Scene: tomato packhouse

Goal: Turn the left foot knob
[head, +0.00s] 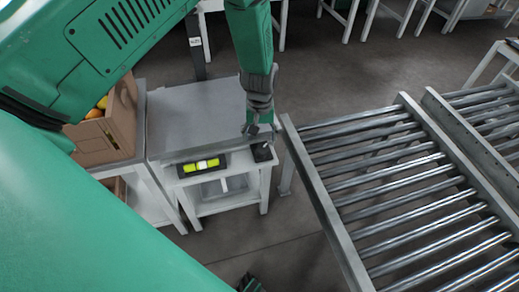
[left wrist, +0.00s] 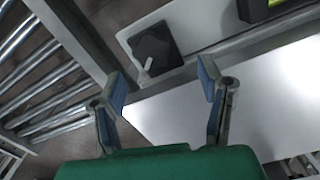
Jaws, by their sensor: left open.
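A black knob (head: 262,152) sits on the right end of the front ledge of a small grey-topped stand (head: 195,112). In the left wrist view the knob (left wrist: 154,46) is dark and blocky, with a pale pointer on its lower left side. My left gripper (head: 258,130) points down just above the knob in the head view. In the left wrist view the left gripper (left wrist: 161,76) is open and empty, and the knob lies beyond the gap between its fingertips, apart from both fingers.
A yellow-green spirit level (head: 201,166) lies on the ledge left of the knob. A roller conveyor (head: 345,240) stands close on the right. A cardboard box (head: 105,140) with fruit stands at the left. Open floor (head: 345,55) lies behind.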

